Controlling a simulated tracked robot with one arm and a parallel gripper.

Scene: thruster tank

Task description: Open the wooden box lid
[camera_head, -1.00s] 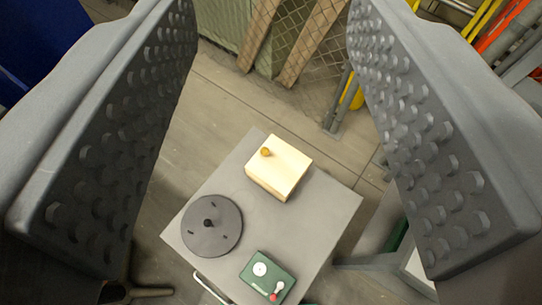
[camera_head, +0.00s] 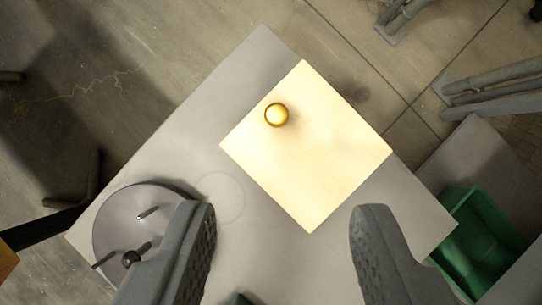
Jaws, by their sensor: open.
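The wooden box (camera_head: 325,155) is pale and square, seen from almost straight above, with its lid shut on top. A round brass knob (camera_head: 276,114) sits near the lid's upper left edge. The box rests on a grey table (camera_head: 245,80). My gripper (camera_head: 284,222) is open, with its two dark studded fingers in the lower part of the view, one on each side below the box. Nothing is between the fingers. I cannot tell how high they are above the box. The sides of the box are hidden from this angle.
A dark grey disc (camera_head: 115,215) with pegs is at the table's left corner, partly behind my left finger. A green bin (camera_head: 485,240) stands right of the table. Metal legs (camera_head: 500,85) lie at upper right. The floor (camera_head: 130,70) at upper left looks mostly clear.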

